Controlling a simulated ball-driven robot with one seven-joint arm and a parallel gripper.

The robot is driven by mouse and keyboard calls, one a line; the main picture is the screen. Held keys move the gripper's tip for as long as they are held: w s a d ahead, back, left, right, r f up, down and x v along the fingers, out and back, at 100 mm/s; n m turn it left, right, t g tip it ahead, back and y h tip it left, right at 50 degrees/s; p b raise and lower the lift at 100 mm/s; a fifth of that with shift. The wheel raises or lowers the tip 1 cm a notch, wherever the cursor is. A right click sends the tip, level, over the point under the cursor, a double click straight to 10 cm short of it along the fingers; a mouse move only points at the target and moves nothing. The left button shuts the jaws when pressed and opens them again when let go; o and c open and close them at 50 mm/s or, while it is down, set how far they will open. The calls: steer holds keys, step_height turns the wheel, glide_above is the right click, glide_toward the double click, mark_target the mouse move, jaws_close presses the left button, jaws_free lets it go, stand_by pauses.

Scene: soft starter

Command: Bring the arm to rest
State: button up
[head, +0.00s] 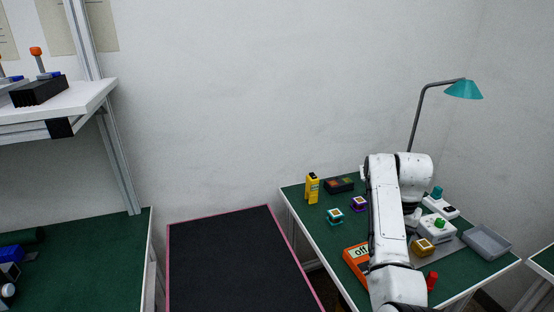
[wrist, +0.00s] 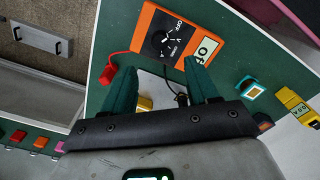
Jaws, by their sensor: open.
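My arm (head: 388,230) is bent over the green-topped bench at the right in the head view, and it hides part of the bench and most of the gripper. In the wrist view my gripper (wrist: 160,66) has two teal fingers spread apart, with nothing held between them. An orange multimeter (wrist: 170,38) lies beyond the fingertips; in the head view it is partly behind my arm (head: 357,257). A gold block (wrist: 145,103) shows partly between the fingers, and also in the head view (head: 422,248). I cannot tell the height of the fingers above the bench.
A red piece (wrist: 107,76) lies left of the fingers. The bench also holds a yellow tester (head: 312,188), a teal block (head: 335,215), a purple block (head: 359,203), a green-button box (head: 437,228), a grey tray (head: 488,242) and a teal lamp (head: 464,89).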

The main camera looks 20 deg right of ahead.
steer(key=s+a+f, duration=0.1)
steer(key=f, duration=0.1)
steer(key=s+f+n, duration=0.1)
steer(key=s+f, duration=0.1)
steer(key=s+a+f+n+t+h, duration=0.1)
steer(key=f, duration=0.1)
steer(key=shift+s+a+f, duration=0.3)
steer(key=shift+s+f, duration=0.05)
steer(key=shift+s, duration=0.05)
steer(key=s+a+f+n, duration=0.1)
steer(key=s, duration=0.1)
steer(key=s+a+f+n+t, duration=0.1)
steer(key=s+a, duration=0.1)
steer(key=s+a+f+n, duration=0.1)
steer(key=shift+s+a+f+h, duration=0.25)
steer(key=shift+s+f+h, duration=0.05)
steer(key=shift+s+h, duration=0.1)
steer(key=s+a+n+t+y, duration=0.25)
steer(key=s+a+n, duration=0.25)
steer(key=s+a, duration=0.7)
steer(key=s+d+f+g+b, duration=0.1)
steer(key=s+f+g, duration=0.2)
steer(key=s, duration=0.9)
step_height(320, 180, down, 3)
steer(key=shift+s+d+f+h, duration=0.1)
steer(key=shift+s+d+h, duration=0.15)
steer(key=shift+h, duration=0.2)
steer(key=shift+w+g, duration=0.1)
steer(key=shift+g, duration=0.15)
